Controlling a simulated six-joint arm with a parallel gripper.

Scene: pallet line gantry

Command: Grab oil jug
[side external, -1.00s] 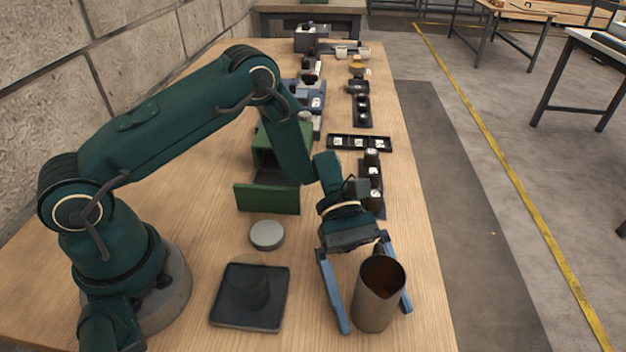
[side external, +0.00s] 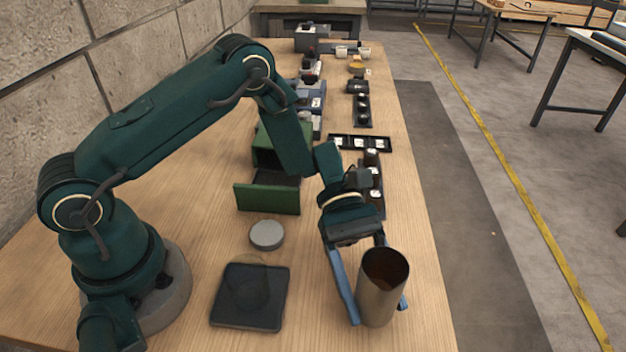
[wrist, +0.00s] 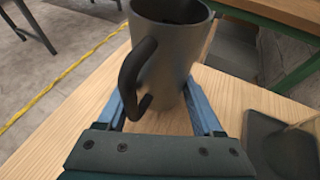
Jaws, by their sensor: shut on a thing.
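The oil jug (side external: 380,290) is a tall grey metal cylinder, open at the top, with dark liquid or a brown inside showing. It stands upright near the front right edge of the table. In the wrist view the jug (wrist: 180,55) shows a black curved handle (wrist: 136,75) facing my wrist. My gripper (side external: 378,306) has its blue fingers shut on the jug, one on each side of its body. The fingers also show in the wrist view (wrist: 160,103). I cannot tell whether the jug's base touches the table.
A black square tray (side external: 232,312) and a grey round disc (side external: 266,235) lie left of the jug. A green box with an open drawer (side external: 267,198) stands behind. Dark racks with small jars (side external: 360,143) line the right side. The table's right edge is close.

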